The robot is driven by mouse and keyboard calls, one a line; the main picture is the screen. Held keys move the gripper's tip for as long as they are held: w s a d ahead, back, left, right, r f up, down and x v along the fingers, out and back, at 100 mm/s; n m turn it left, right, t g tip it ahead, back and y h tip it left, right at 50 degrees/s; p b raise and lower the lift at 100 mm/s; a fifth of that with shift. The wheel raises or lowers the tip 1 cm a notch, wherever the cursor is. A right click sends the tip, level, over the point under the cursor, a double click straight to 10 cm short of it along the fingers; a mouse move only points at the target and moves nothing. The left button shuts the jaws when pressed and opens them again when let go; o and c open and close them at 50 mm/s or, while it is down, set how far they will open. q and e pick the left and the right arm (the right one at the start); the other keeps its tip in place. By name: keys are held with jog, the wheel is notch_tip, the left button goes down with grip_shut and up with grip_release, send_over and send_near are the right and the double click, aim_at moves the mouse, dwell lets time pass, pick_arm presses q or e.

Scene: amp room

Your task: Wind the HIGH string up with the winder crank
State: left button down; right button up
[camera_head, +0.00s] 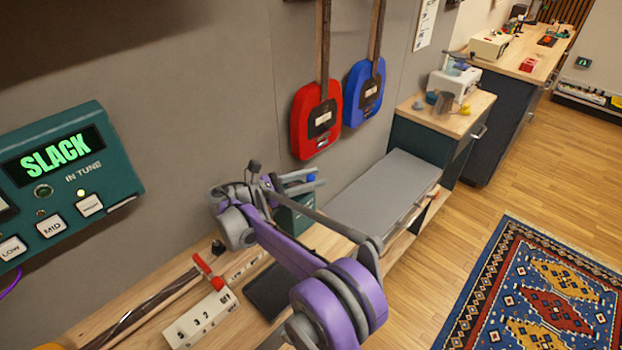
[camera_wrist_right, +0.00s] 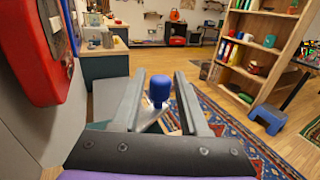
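A teal tuner box (camera_head: 75,165) on the wall at the left reads SLACK, with LOW and MID buttons, a third button and a lit lamp above that one. A blue knob (camera_head: 312,178), which looks like the crank's handle, shows at my right gripper (camera_head: 300,185). In the right wrist view the blue knob (camera_wrist_right: 158,88) stands between the spread fingers of my right gripper (camera_wrist_right: 160,95), with a visible gap on both sides. A grey arm shows below the knob. The string and the rest of the crank are hidden or not distinguishable. My left gripper is out of view.
A white numbered block (camera_head: 200,318) with a red lever (camera_head: 208,272) sits on the wooden bench. A teal box (camera_head: 293,215) stands behind my right arm. Red (camera_head: 316,120) and blue (camera_head: 364,92) guitars hang on the wall. A grey flat surface (camera_head: 383,192) lies beyond.

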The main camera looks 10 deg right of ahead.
jog(key=shift+o, duration=0.9)
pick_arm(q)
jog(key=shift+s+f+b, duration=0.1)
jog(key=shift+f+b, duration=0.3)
pick_arm(e)
jog(key=s+a, duration=0.1)
jog(key=a, duration=0.9)
jog(key=shift+s+a, duration=0.35)
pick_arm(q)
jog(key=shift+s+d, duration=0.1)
pick_arm(e)
jog(key=shift+s+d, duration=0.1)
